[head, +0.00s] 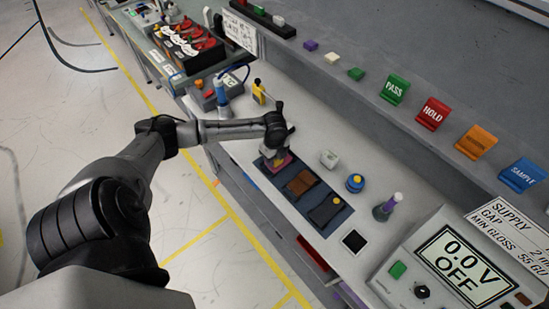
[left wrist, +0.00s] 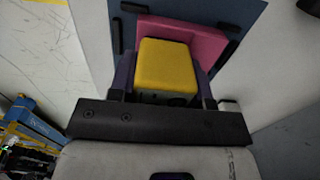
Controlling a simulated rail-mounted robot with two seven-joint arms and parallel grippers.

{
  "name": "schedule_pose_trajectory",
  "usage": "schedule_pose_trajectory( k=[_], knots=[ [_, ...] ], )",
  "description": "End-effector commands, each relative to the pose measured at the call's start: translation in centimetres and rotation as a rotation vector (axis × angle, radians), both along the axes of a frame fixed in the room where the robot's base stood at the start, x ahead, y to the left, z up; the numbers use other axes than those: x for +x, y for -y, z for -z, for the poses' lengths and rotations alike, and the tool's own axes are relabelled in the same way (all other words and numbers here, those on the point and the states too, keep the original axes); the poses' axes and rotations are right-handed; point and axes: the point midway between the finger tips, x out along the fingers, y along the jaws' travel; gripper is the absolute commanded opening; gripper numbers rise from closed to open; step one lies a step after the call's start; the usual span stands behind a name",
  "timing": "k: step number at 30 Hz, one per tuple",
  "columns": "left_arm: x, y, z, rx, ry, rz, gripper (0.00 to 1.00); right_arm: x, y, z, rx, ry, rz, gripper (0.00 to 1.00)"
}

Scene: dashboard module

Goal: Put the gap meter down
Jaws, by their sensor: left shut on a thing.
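My left gripper (head: 271,154) is low over the far end of a row of dark blue pads on the bench. In the left wrist view, my left gripper (left wrist: 164,84) is shut on a small block with a yellow top and dark sides, which looks like the gap meter (left wrist: 164,62). A pink L-shaped piece (left wrist: 190,33) lies just beyond the block on a blue pad (left wrist: 238,22). I cannot tell whether the block touches the pink piece or the pad. My right gripper is not in view.
Brown (head: 301,182) and dark pieces (head: 325,211) lie on the nearer pads.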

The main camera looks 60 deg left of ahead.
Motion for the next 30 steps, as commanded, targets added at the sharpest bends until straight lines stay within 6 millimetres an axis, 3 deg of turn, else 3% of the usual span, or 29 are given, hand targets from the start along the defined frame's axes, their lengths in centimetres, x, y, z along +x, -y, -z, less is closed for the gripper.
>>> schedule_pose_trajectory(
  k=[3, 14, 15, 22, 30],
  knots=[
    [0.03, 0.00, 0.91, -0.001, 0.001, 0.000, 0.17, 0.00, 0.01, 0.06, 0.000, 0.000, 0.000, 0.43],
    [0.02, 0.00, 1.19, 0.000, 0.001, 0.000, 0.17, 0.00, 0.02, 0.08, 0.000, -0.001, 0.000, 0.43],
    [0.01, 0.00, 1.20, 0.000, 0.001, 0.000, 0.47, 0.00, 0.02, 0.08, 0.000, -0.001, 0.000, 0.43],
    [0.00, 0.00, 1.18, 0.000, 0.001, 0.000, 0.69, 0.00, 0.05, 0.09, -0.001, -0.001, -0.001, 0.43],
    [0.01, -0.01, 1.04, 0.000, 0.001, 0.001, 0.70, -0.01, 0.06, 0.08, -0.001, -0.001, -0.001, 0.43]
  ],
)
